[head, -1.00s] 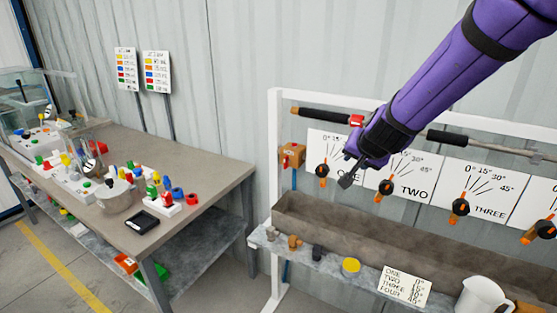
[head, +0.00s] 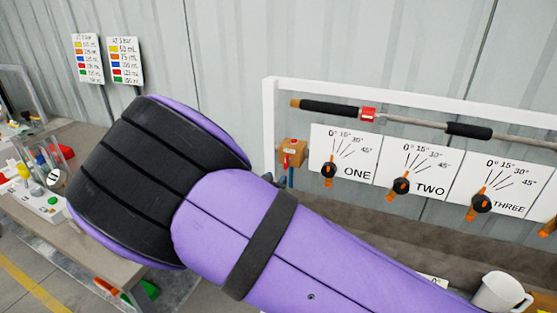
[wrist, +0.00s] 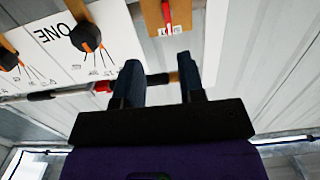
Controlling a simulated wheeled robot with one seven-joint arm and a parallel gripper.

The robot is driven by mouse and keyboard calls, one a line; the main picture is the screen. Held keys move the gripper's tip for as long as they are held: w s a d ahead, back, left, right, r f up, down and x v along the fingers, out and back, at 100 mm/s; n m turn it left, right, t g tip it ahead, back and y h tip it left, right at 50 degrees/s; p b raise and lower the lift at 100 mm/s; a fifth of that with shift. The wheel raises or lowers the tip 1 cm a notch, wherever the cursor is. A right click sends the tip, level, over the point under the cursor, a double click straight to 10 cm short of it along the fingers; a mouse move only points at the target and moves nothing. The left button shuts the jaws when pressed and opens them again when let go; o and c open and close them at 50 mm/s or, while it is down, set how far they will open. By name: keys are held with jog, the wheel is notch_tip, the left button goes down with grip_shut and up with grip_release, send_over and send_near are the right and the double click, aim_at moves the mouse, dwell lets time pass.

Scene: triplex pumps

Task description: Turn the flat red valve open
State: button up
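The red valve (head: 288,159) has a narrow red handle on a tan block at the left of panel ONE. Its red handle (wrist: 168,14) also shows at the top of the wrist view, over a white label. My gripper (wrist: 160,76) is open and empty, its two dark fingers apart. In the wrist view the fingertips point toward the valve side and the handle lies beyond them, not touching. In the head view my purple arm hides most of the gripper.
A bar with black grips (head: 332,107) and a red piece (head: 368,114) runs above the panels. Panel ONE (head: 357,139) has a black-and-orange knob (head: 329,170); similar panels continue right. A white jug (head: 502,292) stands at lower right. A workbench is at left.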

aim_at(285, 163)
jog(key=shift+t, duration=0.3)
jog(key=x, duration=0.7)
jog(key=a+x, duration=0.1)
jog(key=x, duration=0.2)
jog(key=shift+w+f, duration=0.2)
jog(key=shift+w, duration=0.15)
grip_shut()
